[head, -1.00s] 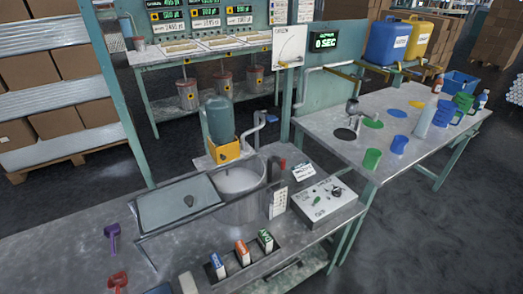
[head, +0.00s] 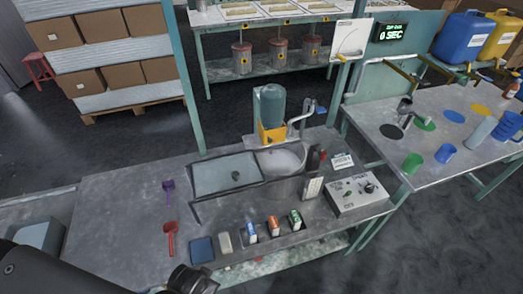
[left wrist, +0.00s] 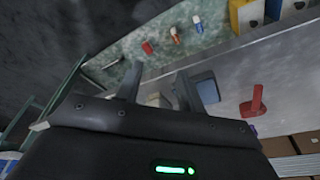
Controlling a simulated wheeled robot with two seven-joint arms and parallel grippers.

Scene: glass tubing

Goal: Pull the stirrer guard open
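A flat grey-green panel with a dark knob (head: 228,174), which looks like the stirrer guard, lies on the workbench beside the round metal bowl (head: 283,160). It looks flat and covers the area left of the bowl, while the bowl's top shows uncovered. My left gripper (left wrist: 157,82) shows in the left wrist view with its two fingers apart and nothing clearly held. In the head view my dark left arm comes in at the bottom left, its end near the bench's front edge, well short of the panel. My right gripper is not in view.
Along the bench front stand a blue block (head: 202,250), a pale block (head: 225,243) and several small cartons (head: 273,225). A red scoop (head: 170,238) and purple scoop (head: 168,191) lie at left. A control box (head: 359,194) stands at right. The bench's left part is mostly clear.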

